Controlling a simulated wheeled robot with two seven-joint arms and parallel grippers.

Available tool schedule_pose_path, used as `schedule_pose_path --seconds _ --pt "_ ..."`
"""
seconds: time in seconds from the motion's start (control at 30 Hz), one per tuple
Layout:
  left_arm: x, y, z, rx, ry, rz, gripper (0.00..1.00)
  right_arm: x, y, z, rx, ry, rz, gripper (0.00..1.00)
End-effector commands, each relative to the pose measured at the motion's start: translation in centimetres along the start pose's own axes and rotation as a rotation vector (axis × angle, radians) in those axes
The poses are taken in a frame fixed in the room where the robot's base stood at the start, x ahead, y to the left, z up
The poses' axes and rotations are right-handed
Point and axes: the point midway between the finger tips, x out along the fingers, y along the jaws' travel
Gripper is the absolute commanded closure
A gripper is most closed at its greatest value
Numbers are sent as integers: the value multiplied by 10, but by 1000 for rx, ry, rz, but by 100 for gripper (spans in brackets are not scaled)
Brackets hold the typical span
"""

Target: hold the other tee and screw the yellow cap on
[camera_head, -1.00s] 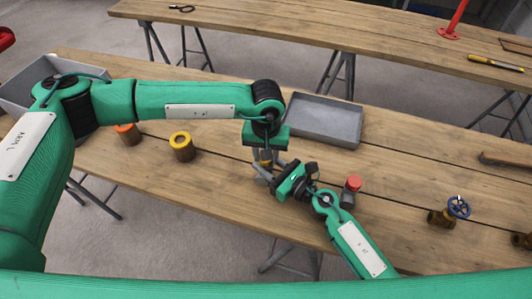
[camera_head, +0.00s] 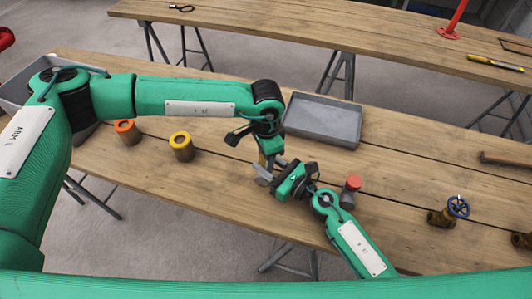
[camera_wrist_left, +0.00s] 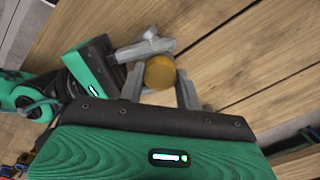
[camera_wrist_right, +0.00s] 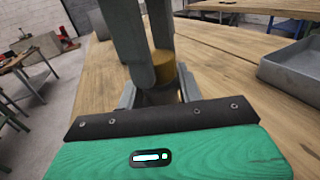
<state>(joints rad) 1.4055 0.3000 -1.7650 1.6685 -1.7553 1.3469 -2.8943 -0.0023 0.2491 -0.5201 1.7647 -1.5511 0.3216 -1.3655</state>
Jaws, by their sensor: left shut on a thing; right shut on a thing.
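The yellow cap (camera_wrist_left: 160,72) sits between the fingers of my left gripper (camera_wrist_left: 158,90), which reaches down from above and is shut on it. In the right wrist view the cap (camera_wrist_right: 164,67) stands upright on top of the grey tee (camera_wrist_right: 158,97). My right gripper (camera_wrist_right: 158,92) is shut on this tee from the side. Whether the thread is engaged cannot be seen. In the head view both grippers meet at the middle of the bench, and the tee is mostly hidden.
A grey tray (camera_head: 323,120) lies behind the grippers. A brass valve with a blue wheel (camera_head: 458,207) stands to the right.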

Motion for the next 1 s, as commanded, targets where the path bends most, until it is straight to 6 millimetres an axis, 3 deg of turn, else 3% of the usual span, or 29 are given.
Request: schedule_pose_path --seconds 0.03,0.07,0.17,0.47,0.8,1.0 --pt "-1 -2 0 -2 1 -3 88 0 1 0 0 0 1 100" --pt "-1 -2 0 -3 1 -3 62 0 1 0 0 0 1 100" --pt "-1 -2 0 -3 1 -3 44 0 1 0 0 0 1 100" --pt "-2 -1 0 -3 1 -1 44 0 0 0 1 0 1 100" --pt "-40 -1 0 -4 1 -2 44 0 0 0 0 0 1 100" --pt "-45 0 0 -4 0 -1 44 0 0 0 0 0 1 100"
